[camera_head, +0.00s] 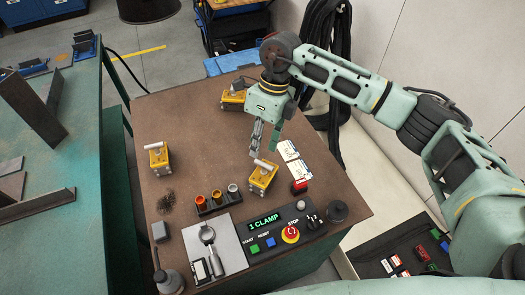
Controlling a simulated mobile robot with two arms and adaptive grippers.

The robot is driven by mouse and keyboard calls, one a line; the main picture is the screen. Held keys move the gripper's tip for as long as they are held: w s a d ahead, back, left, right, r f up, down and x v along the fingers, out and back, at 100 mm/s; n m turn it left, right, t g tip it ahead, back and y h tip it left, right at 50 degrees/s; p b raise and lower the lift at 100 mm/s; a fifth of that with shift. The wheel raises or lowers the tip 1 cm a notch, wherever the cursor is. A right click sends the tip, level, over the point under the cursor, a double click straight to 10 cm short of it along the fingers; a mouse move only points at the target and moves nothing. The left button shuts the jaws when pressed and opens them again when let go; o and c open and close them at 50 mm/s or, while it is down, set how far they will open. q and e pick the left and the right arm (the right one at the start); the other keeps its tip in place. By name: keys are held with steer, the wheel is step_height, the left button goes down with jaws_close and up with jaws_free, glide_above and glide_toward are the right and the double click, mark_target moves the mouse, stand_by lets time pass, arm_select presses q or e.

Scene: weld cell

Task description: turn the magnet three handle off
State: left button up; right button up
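Three yellow magnets with pale handles stand on the brown table top (185,118). One magnet (262,178) is right of the middle, one (159,160) is at the left, and one (232,101) is at the back, partly behind my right arm. I see no number on them, so I cannot tell which is magnet three. My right gripper (257,148) points down just above the handle of the middle-right magnet. Its fingertips are close to the handle; whether they touch it or are parted is too small to tell. My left gripper is out of view.
A control panel (262,229) reading "1 CLAMP" with a red stop button (290,234) lies at the front. A green welding table (90,120) stands left.

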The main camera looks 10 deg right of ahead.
mark_target(265, 164)
steer(key=shift+h, duration=0.5)
steer(key=f, duration=0.2)
steer(key=d+f+p, duration=0.1)
steer(key=f, duration=0.1)
steer(key=f+p, duration=0.1)
steer(key=f, duration=0.1)
steer(key=shift+s+d, duration=0.25)
steer(key=shift+d, duration=0.05)
steer(key=shift+a+f, duration=0.1)
steer(key=shift+f, duration=0.45)
steer(key=shift+c, duration=0.2)
jaws_close()
